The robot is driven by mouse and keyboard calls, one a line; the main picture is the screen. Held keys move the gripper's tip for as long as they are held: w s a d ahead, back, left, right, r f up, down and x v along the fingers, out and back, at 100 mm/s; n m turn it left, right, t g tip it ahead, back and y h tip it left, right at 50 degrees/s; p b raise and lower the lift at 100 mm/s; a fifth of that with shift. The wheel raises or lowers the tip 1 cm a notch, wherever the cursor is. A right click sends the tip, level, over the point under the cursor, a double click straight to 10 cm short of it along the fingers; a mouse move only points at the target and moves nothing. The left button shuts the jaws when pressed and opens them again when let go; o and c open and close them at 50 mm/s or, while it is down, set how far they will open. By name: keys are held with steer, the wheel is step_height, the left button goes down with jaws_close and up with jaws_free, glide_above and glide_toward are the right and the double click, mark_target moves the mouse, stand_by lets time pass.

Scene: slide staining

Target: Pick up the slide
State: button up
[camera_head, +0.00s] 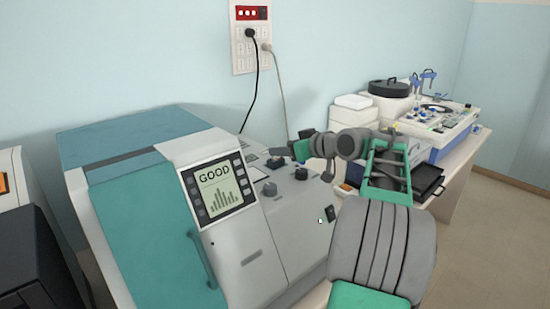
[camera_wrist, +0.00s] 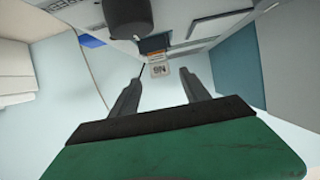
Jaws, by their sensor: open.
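I cannot make out the slide with certainty in either view. My gripper (camera_wrist: 160,77) is open in the wrist view, its two grey fingers apart with nothing held between them. Beyond the fingertips, a small pale square with dark marks (camera_wrist: 159,70) shows in the gap, at a distance; I cannot tell what it is. In the head view my arm reaches in from the lower right, and its far end is near the knobs of a grey and teal machine (camera_head: 262,245). The fingers are not clear there.
The machine has a screen reading GOOD (camera_head: 217,188) and a teal door (camera_head: 150,235). A wall socket panel (camera_head: 251,45) with cables is behind it. White boxes (camera_head: 353,113) and a blue-white device (camera_head: 445,130) stand on a table at right. Floor (camera_head: 500,230) is clear at far right.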

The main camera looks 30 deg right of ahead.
mark_target(276, 160)
steer(key=p+x, duration=0.1)
steer(key=x, duration=0.3)
steer(key=shift+w+a, duration=0.1)
steer(key=shift+w, duration=0.15)
steer(key=shift+s, duration=0.1)
steer(key=shift+c, duration=0.4)
jaws_close()
